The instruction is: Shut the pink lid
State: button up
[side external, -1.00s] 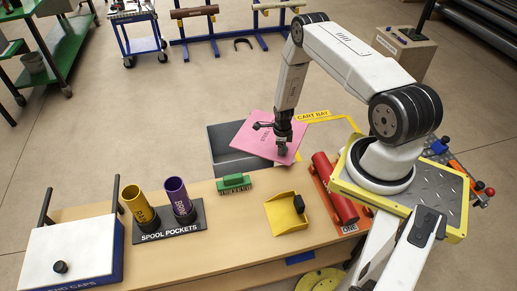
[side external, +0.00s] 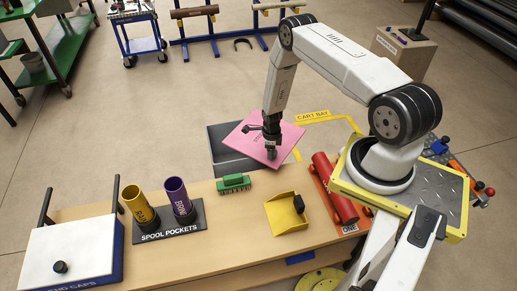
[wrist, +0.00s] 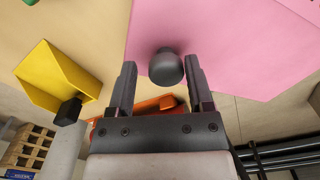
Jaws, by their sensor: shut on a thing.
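The pink lid (side external: 247,145) is a flat square plate with a dark round knob (wrist: 166,68). It sits over the open grey bin (side external: 216,157) behind the table, turned askew to the bin, leaving parts of the bin's left side and front uncovered. In the side view I cannot tell whether the lid touches the rim. My gripper (side external: 272,152) is shut on the knob near the lid's right part; the wrist view shows the knob between the fingertips (wrist: 160,75). In the side view my gripper hides the knob.
A white-lidded box (side external: 75,252) is at the left. Open floor lies beyond the bin.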

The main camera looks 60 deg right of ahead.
jog(key=shift+a, duration=0.15)
jog(key=w+a, duration=0.1)
jog(key=w, duration=0.1)
jog(key=w+a, duration=0.2)
jog(key=w, duration=0.1)
jog(key=w+a, duration=0.2)
jog(key=shift+w+a, duration=0.2)
jog(key=shift+w, duration=0.2)
dwell(1.2)
jog(key=shift+w, duration=0.1)
dwell(0.4)
jog(key=w+a, duration=0.4)
jog(key=w, duration=0.4)
jog(key=shift+w+a, duration=0.15)
jog(key=shift+a, duration=0.2)
dwell(0.9)
jog(key=o, duration=0.4)
